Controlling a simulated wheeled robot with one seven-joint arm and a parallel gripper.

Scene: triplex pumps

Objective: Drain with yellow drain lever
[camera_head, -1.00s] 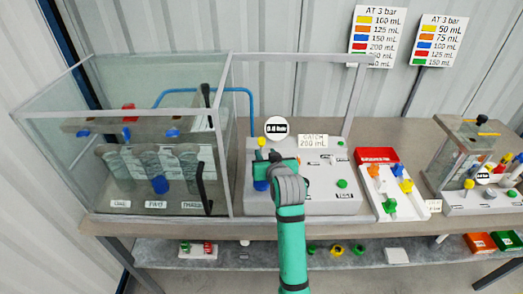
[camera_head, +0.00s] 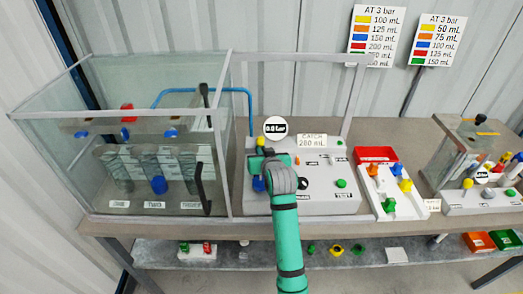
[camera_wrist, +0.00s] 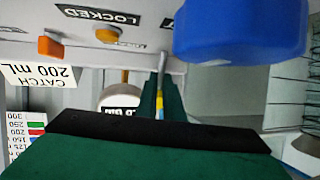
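The yellow drain lever (camera_head: 261,142) shows as a small yellow tip at the upper left of the grey control panel (camera_head: 318,205). My gripper (camera_head: 257,162) is just below it in the head view, over the panel's left edge. In the wrist view, a thin metal rod with a yellow part (camera_wrist: 159,103) lies against the green finger area of my gripper (camera_wrist: 168,100). The fingertips are mostly hidden, so I cannot tell their gap or any grip. The round white gauge (camera_head: 275,128) behind the lever seems to read 0.0 bar.
A blue knob (camera_head: 258,184) sits close beside my gripper and looms large in the wrist view (camera_wrist: 240,28). A glass tank (camera_head: 140,140) stands on the left.

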